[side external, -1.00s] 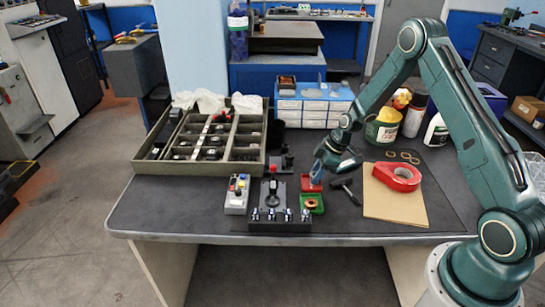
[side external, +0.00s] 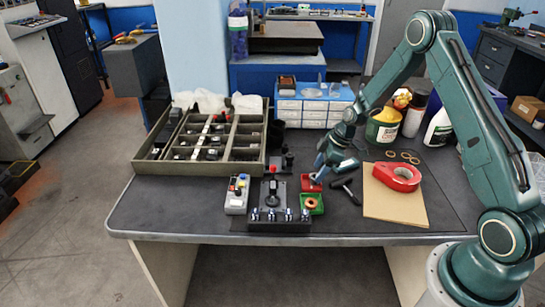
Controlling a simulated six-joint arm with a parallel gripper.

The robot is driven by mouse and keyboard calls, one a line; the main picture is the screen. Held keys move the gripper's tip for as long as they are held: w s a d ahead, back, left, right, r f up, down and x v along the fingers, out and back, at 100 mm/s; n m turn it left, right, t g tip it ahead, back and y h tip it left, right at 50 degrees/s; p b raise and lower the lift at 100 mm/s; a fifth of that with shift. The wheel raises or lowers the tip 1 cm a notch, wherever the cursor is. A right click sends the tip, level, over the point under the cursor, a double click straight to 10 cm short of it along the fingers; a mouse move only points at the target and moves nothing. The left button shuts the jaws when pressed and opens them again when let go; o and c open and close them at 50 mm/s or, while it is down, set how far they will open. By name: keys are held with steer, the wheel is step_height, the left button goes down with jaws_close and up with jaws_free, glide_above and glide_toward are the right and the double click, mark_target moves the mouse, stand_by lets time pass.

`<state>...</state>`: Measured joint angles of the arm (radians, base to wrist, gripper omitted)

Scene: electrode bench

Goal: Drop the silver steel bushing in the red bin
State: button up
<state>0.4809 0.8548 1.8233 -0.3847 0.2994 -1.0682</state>
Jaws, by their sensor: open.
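The small red bin (side external: 306,188) stands near the front middle of the bench, just behind a green bin (side external: 312,210) that holds a copper-coloured ring (side external: 311,203). My gripper (side external: 316,178) points down at the red bin, its fingertips at or just above the bin's right part. It is open. The fingers cover part of the bin's inside. I cannot make out the silver steel bushing; whether it lies in the red bin or behind the fingers is too small to tell.
A black fixture with a knob and several posts (side external: 279,222) stands left of the bins, with a grey button box (side external: 237,194) beside it. A dark hammer-like tool (side external: 347,190) lies close on the right. Further right, red tape (side external: 397,177) lies on cardboard (side external: 395,207). A divided tray (side external: 160,168) stands back left.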

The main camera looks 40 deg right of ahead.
steer(key=v, duration=1.1)
steer(key=shift+s+r, duration=0.15)
steer(key=shift+r, duration=0.15)
steer(key=shift+d+r, duration=0.1)
steer(key=shift+r, duration=0.05)
step_height(320, 180, up, 5)
steer(key=shift+f, duration=0.15)
stand_by(0.4)
